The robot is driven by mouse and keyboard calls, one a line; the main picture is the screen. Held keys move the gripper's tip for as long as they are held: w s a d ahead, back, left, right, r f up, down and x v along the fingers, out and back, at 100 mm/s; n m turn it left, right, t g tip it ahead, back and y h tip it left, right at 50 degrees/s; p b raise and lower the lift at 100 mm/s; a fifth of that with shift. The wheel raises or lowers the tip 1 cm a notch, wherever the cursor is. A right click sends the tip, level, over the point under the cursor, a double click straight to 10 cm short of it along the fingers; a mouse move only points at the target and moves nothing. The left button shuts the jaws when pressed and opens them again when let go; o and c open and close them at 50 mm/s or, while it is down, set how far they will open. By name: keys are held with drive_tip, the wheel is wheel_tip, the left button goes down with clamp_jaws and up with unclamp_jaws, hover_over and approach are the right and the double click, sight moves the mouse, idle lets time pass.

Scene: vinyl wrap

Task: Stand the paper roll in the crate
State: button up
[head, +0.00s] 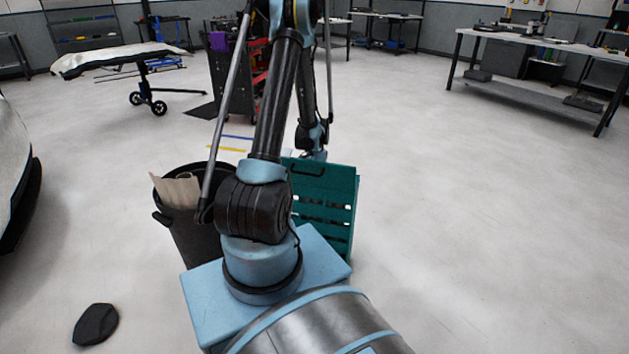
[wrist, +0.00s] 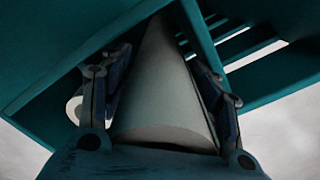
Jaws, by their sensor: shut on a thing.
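The teal slatted crate (head: 340,215) stands on the floor behind my arm's base. Its walls and slats (wrist: 265,85) fill much of the wrist view. My gripper (wrist: 160,75) is shut on the grey-white paper roll (wrist: 165,110), with one finger on each side. The roll points away from the wrist camera, between crate parts. I cannot tell whether its far end touches the crate.
A dark bin (head: 195,240) with brown cardboard (head: 177,190) in it stands left of the crate. A black object (head: 96,324) lies on the floor at lower left. A red tool cart (head: 240,75) stands behind my arm. The floor to the right is clear up to a workbench (head: 540,45).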

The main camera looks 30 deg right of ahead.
drive_tip(key=o, duration=1.7)
drive_tip(key=shift+o, duration=0.2)
drive_tip(key=shift+r, duration=0.1)
drive_tip(key=shift+r, duration=6)
